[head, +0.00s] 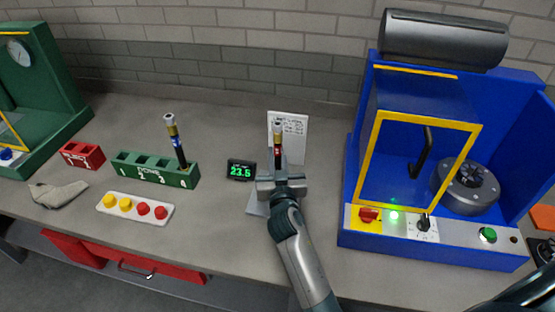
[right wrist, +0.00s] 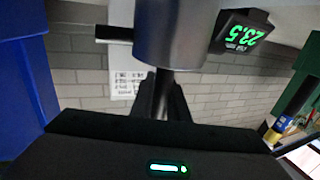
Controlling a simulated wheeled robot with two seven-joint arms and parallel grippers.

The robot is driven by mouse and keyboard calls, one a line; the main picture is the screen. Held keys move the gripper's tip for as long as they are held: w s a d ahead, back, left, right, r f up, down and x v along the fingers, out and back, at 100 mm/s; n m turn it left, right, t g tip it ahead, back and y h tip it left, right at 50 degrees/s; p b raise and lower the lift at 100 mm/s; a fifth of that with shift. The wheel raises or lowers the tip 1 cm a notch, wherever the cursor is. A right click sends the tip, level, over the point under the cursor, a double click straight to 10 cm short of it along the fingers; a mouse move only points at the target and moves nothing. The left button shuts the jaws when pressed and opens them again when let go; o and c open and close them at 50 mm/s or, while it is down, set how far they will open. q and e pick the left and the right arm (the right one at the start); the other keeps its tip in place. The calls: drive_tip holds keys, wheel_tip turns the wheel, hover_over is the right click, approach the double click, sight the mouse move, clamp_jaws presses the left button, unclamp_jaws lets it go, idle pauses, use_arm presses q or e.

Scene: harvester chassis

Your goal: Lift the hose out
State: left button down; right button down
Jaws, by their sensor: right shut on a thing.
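No thing in view is plainly a hose. In the right wrist view, the fingers (right wrist: 162,98) close on a dark shaft, and a grey metal cylinder (right wrist: 170,35) fills the top centre. A similar banded rod (head: 176,140) stands slightly tilted in the right end of the green numbered rack (head: 150,175). My left gripper is not in view.
A display reading 23.5 (head: 241,170) stands just left of my right gripper. The blue cabinet (head: 360,170) with a yellow-framed door is to the right. The bench's front edge is close.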

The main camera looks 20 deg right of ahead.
drive_tip(key=shift+r, duration=0.2)
wheel_tip(320, 180, up, 10)
drive_tip(key=shift+f+b, duration=0.15)
drive_tip(key=shift+b, duration=0.5)
